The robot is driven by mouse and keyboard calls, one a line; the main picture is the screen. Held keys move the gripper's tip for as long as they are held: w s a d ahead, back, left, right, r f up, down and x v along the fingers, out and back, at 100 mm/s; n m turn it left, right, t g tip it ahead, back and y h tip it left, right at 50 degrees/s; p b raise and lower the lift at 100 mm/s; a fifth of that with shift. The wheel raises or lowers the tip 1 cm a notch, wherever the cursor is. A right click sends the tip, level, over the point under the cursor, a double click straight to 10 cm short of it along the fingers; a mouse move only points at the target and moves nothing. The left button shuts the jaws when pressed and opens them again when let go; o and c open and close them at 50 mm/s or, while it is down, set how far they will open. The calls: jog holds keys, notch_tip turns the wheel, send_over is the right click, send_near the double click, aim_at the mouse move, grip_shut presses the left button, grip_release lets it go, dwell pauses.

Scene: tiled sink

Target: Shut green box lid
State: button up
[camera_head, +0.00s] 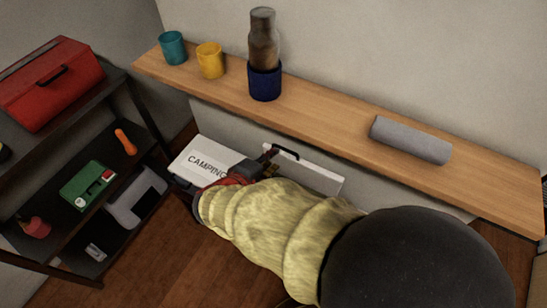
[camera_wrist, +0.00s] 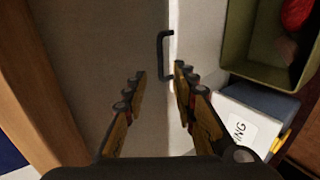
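An open olive-green box (camera_wrist: 245,50) shows at the top right of the wrist view, with something red inside. A pale upright panel (camera_wrist: 105,60), perhaps its lid, carries a black handle (camera_wrist: 162,52). The panel (camera_head: 315,175) and handle (camera_head: 285,152) also show in the head view, below the wooden shelf. My gripper (camera_wrist: 159,73) is open, its two fingers apart on either side of the handle's lower end; contact cannot be told. In the head view my arm hides most of the gripper (camera_head: 268,163) and the box.
A white box (camera_head: 203,158) labelled CAMPING stands left of my gripper. The wooden wall shelf (camera_head: 330,118) above holds a teal cup, a yellow cup, a dark blue holder with a bottle, and a grey roll. A dark rack (camera_head: 150,130) stands left with a red toolbox and a small green case.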

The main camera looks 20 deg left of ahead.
aim_at(285, 150)
jog(key=b+x, duration=0.4)
jog(key=x, duration=0.4)
jog(key=shift+w+f, duration=0.2)
jog(key=shift+f, duration=0.2)
jog(key=shift+b+x, duration=0.8)
jog(key=shift+x, duration=0.4)
jog(key=shift+r, duration=0.1)
jog(key=shift+c, duration=0.8)
jog(key=shift+d, duration=0.1)
grip_shut()
